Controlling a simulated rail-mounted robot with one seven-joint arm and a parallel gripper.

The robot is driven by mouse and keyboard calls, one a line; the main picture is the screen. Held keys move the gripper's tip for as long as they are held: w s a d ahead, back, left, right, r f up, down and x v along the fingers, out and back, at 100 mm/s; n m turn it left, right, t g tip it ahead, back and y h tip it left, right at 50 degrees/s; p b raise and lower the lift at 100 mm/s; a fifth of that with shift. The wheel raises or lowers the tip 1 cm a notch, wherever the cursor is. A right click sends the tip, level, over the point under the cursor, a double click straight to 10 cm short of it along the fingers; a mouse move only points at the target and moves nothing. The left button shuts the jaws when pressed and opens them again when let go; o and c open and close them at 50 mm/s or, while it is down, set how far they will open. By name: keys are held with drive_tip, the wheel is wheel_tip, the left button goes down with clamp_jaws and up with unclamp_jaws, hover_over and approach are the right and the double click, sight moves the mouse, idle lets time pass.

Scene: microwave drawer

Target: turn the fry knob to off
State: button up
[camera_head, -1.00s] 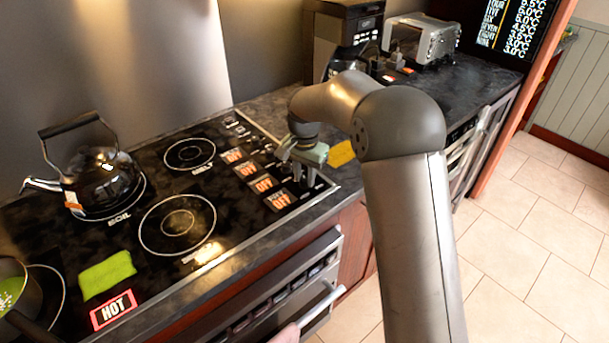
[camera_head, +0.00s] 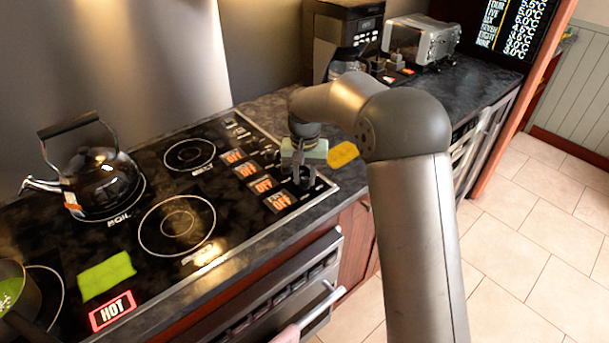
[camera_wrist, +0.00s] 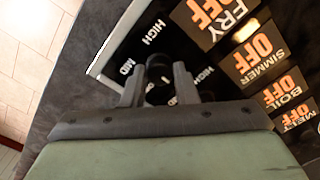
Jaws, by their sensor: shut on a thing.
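The fry knob (camera_wrist: 158,75) is a small dark knob near the cooktop corner. It sits between the two fingertips of my gripper (camera_wrist: 158,88), which is shut on it. HIGH and MID marks show around it. The fry display (camera_wrist: 213,14) beside it reads OFF in orange. In the head view, my gripper (camera_head: 303,183) points down at the front right end of the control panel. The fry display (camera_head: 279,201) is just left of it. The knob is mostly hidden by the fingers there.
Simmer (camera_head: 264,184) and other displays also read OFF, with more knobs beside them. A black kettle (camera_head: 98,183) stands on the rear left burner. A green cloth (camera_head: 106,275), a HOT sign (camera_head: 112,311) and a pot (camera_head: 15,295) are at left. A yellow sponge (camera_head: 342,154) lies right of my gripper.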

sight(304, 179)
drive_tip(key=shift+r, duration=0.1)
drive_tip(key=o, duration=1)
wheel_tip(304, 179, up, 17)
drive_tip(key=shift+r+b, duration=0.15)
drive_tip(key=shift+b, duration=0.15)
